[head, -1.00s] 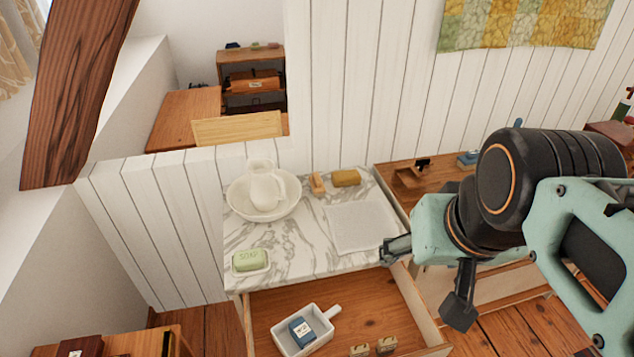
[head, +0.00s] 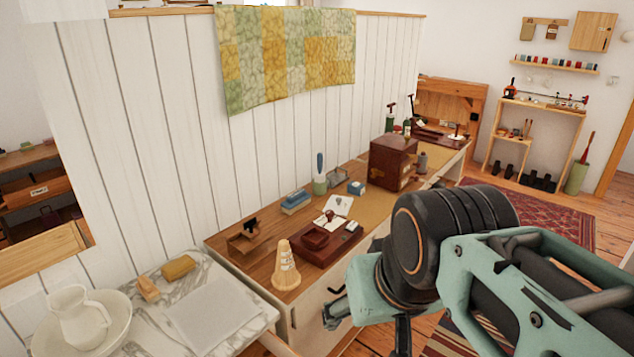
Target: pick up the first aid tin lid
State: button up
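I cannot make out a first aid tin or its lid for certain in the head view. My gripper (head: 368,322) is at the lower middle, in front of the wooden desk (head: 258,262). Its two fingers are spread apart with nothing seen between them, and the lower finger is cut off by the frame edge. Small items on the desk include a blue box (head: 295,202), a small blue and white box (head: 356,188) and a dark red tray (head: 322,246). None shows a readable first aid mark.
A marble-topped washstand (head: 160,335) with a white jug (head: 78,318) stands at lower left. A cone-shaped wooden object (head: 285,266) stands at the desk's front edge. A dark wooden box (head: 392,162) stands farther along. Open floor and a red rug (head: 530,215) lie right.

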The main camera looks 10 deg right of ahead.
aim_at(341, 205)
jog(key=z, duration=0.3)
jog(key=k+u, duration=0.15)
jog(key=u, duration=1.5)
jog(key=i+l, duration=0.1)
jog(key=l, duration=0.4)
jog(key=i+l, duration=0.1)
jog(key=l, duration=0.4)
jog(key=i+l, duration=0.1)
jog(key=l, duration=0.4)
jog(key=i+l, duration=0.1)
jog(key=l, duration=0.4)
jog(key=i+l, duration=0.1)
jog(key=l, duration=0.4)
jog(key=i+l, duration=0.1)
jog(key=l, duration=0.4)
